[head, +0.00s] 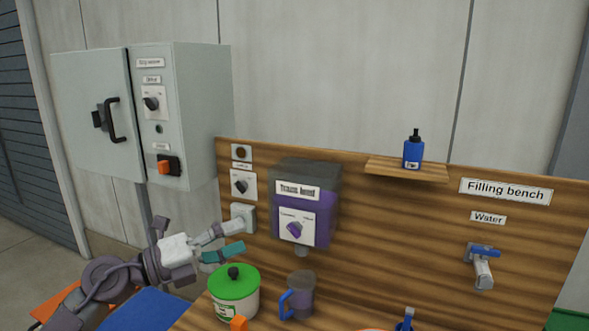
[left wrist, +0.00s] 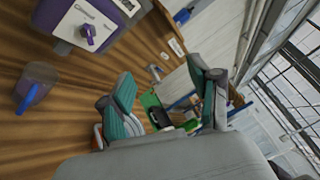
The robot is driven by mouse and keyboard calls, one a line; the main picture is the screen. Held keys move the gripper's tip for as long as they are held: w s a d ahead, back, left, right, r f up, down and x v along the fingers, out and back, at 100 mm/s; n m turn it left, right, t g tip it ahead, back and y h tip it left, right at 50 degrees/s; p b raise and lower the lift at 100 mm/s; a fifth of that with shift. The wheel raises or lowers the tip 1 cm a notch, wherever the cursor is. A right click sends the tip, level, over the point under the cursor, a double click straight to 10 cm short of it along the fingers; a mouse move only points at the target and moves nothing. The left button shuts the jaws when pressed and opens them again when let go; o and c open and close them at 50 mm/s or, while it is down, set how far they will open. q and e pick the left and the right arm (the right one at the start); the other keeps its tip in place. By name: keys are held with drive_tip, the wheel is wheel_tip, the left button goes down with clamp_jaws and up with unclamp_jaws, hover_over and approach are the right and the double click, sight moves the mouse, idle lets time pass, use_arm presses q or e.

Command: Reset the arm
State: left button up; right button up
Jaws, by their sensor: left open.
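My left arm comes in from the left in the head view. Its gripper (head: 231,238) is open and empty, held in front of the bench's wooden back board, above and left of the green-lidded pot. In the left wrist view the two teal-padded fingers (left wrist: 165,95) stand wide apart with nothing gripped between them. My right gripper is in neither view.
A pot with a green lid (head: 235,284) and a mug with a blue handle (head: 300,296) stand below a purple dispenser (head: 305,215). A blue bottle (head: 413,150) stands on a shelf. A water tap (head: 482,268) is at right, a grey cabinet (head: 200,110) at left.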

use_arm(q)
drive_tip(key=s+a+f+n+t+y, duration=0.35)
drive_tip(key=a+f+n+y, duration=0.25)
drive_tip(key=f+n+y, duration=0.65)
drive_tip(key=s+a+f+n+t+y, duration=0.35)
drive_tip(key=a+f+n+y, duration=0.3)
drive_tip(key=n, duration=1.05)
drive_tip(key=s+d+f+n+g+h, duration=0.1)
drive_tip(key=s+d+f+n+g, duration=0.1)
drive_tip(key=s+f+g, duration=0.8)
drive_tip(key=s+d+f+n+g+h, duration=0.1)
drive_tip(key=s+f+g+h, duration=0.15)
drive_tip(key=s+f, duration=0.85)
drive_tip(key=s+f+g+b, duration=0.1)
drive_tip(key=s+f, duration=0.1)
drive_tip(key=f, duration=0.9)
drive_tip(key=s+f+b, duration=0.1)
drive_tip(key=s+f, duration=0.2)
drive_tip(key=f, duration=0.8)
drive_tip(key=s+a+f+g+y+b, duration=0.1)
drive_tip(key=s+a+f, duration=0.1)
drive_tip(key=s+f, duration=1.4)
wheel_tip(320, 180, down, 3)
drive_tip(key=shift+s+a+f+g, duration=0.1)
drive_tip(key=shift+s+a+g, duration=0.25)
drive_tip(key=shift+s, duration=0.05)
